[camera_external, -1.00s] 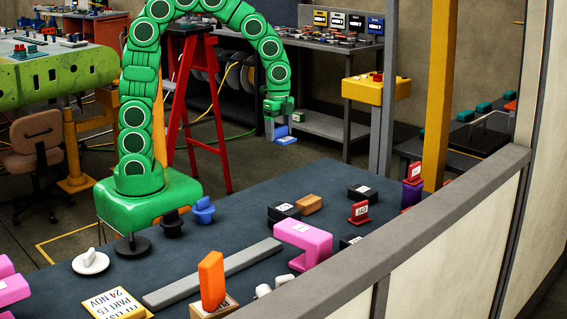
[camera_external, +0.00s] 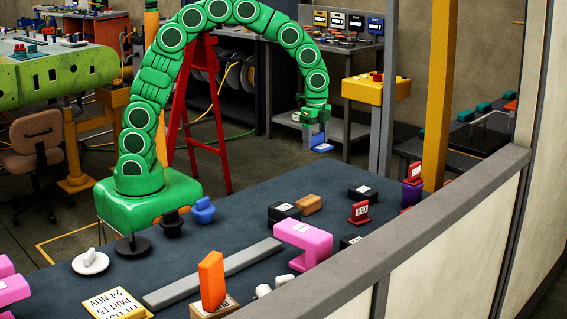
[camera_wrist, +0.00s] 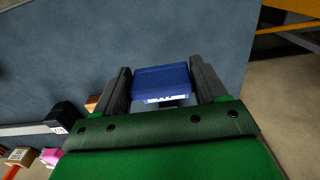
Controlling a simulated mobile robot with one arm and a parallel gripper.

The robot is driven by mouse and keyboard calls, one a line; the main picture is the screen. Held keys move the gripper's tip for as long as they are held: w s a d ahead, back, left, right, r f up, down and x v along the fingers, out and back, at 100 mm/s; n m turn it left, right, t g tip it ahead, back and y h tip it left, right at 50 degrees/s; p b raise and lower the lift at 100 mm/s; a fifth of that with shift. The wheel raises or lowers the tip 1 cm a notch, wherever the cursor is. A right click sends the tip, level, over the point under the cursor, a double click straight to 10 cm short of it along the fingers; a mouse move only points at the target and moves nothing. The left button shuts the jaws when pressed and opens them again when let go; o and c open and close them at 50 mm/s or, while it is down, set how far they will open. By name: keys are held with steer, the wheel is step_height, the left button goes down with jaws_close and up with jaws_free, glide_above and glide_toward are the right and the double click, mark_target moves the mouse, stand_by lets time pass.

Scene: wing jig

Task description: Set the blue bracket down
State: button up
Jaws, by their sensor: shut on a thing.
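The blue bracket (camera_external: 319,140) hangs in my gripper (camera_external: 314,132) in the external view, in the air near the far end of the dark blue-grey table (camera_external: 330,185). In the wrist view the blue bracket (camera_wrist: 162,84) sits between the two dark fingers of my gripper (camera_wrist: 162,90), with a white label on its near edge. The gripper is shut on it. The table top (camera_wrist: 60,50) lies below the bracket in the wrist view, with a gap that I cannot measure. The bracket's lower side is hidden there.
A pink bracket (camera_external: 318,240), black blocks (camera_external: 362,192), an orange block (camera_external: 309,204) and a red labelled stand (camera_external: 359,212) occupy the table's right side. A grey bar (camera_external: 215,273) lies across it. The far part of the table is clear. A grey-topped wall (camera_external: 400,240) runs along the right.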

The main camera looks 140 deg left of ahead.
steer(key=w+a+f, duration=0.2)
steer(key=w+a, duration=0.1)
steer(key=a, duration=0.1)
glide_above(343, 179)
steer(key=f, duration=0.5)
steer(key=shift+s+d+f, duration=0.1)
steer(key=shift+s+f, duration=0.1)
steer(key=shift+s, duration=0.15)
steer(key=shift+w+a+f, duration=0.15)
steer(key=shift+a+f, duration=0.05)
steer(key=shift+f, duration=1.65)
steer(key=shift+f, duration=0.15)
steer(key=o, duration=1.1)
steer(key=shift+c, duration=0.2)
step_height(343, 179, up, 12)
